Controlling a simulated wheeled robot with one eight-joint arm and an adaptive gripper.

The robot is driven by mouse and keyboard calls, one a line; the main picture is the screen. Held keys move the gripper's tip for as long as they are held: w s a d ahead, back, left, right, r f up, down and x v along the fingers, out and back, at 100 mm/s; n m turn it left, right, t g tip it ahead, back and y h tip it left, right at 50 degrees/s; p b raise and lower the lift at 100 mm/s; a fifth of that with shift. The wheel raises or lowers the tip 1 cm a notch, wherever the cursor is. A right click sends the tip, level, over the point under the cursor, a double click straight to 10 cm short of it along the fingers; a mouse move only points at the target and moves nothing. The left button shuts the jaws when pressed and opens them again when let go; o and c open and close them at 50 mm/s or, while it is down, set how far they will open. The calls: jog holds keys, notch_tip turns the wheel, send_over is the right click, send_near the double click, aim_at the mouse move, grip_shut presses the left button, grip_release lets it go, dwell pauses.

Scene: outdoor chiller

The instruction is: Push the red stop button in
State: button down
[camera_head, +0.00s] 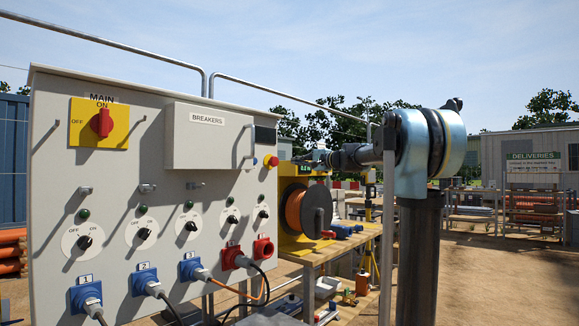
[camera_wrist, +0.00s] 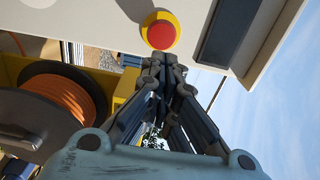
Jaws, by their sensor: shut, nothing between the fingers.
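The red stop button (camera_head: 272,161) sits on a yellow collar at the right side of the grey panel, below a dark display. In the wrist view the round red button (camera_wrist: 161,35) shows at the top centre, with the yellow ring around it. My gripper (camera_wrist: 158,58) is shut and empty, and its fingertips appear just below the button in that view. I cannot tell whether they touch it. In the head view my gripper (camera_head: 300,159) is small and partly lost against the background, to the right of the button.
The grey panel (camera_head: 140,205) carries a main switch (camera_head: 102,123), a breaker box (camera_head: 207,137), several knobs and plugged sockets. An orange cable reel (camera_head: 304,208) stands on a wooden bench right of the panel. A dark display (camera_wrist: 228,32) is beside the button.

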jog(key=shift+v, duration=2.2)
